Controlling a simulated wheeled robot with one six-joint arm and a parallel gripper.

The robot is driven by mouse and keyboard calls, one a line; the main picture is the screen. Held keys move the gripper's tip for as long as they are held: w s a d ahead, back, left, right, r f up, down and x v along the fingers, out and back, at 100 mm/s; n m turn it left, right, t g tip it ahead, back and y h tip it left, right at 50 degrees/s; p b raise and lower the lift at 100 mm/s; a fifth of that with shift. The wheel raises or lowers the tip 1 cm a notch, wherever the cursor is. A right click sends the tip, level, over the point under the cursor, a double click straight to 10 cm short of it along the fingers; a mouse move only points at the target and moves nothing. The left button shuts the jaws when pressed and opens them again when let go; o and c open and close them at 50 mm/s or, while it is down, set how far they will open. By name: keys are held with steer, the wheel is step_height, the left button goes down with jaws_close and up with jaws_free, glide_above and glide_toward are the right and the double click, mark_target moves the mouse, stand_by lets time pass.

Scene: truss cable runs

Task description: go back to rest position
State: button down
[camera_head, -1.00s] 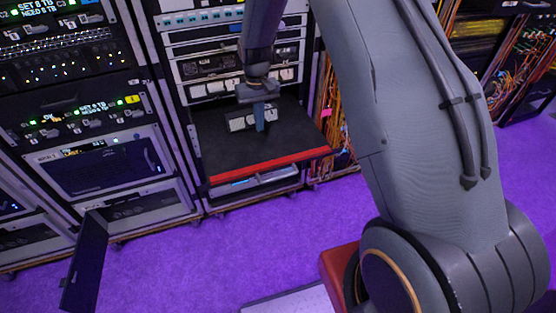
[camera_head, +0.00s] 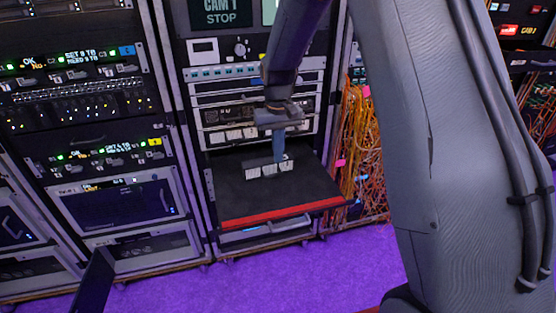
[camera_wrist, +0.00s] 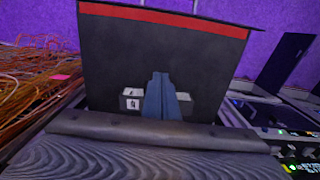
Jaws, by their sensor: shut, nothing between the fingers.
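My gripper (camera_head: 279,158) is shut and empty. It points down over a black pull-out shelf (camera_head: 300,197) with a red front edge. A small dark block with white labelled faces (camera_head: 256,171) sits on the shelf, right by the fingertips in the head view. In the wrist view, the blue-grey closed fingers (camera_wrist: 160,97) cover the middle of the block, and its white faces show on both sides (camera_wrist: 131,103). I cannot tell whether the fingers touch it.
Equipment racks (camera_head: 90,150) with lit panels stand to the left. Orange cables (camera_head: 360,140) hang right of the shelf. A dark open panel (camera_head: 92,284) juts out at the lower left. Purple floor (camera_head: 270,275) is clear in front.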

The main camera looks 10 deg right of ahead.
steer(key=s+d+r, duration=0.2)
steer(key=s, duration=1.2)
steer(key=s+d+r, duration=0.1)
steer(key=s+d, duration=0.1)
steer(key=s, duration=1.1)
steer(key=shift+s+r+m, duration=0.35)
steer(key=shift+s+m, duration=0.05)
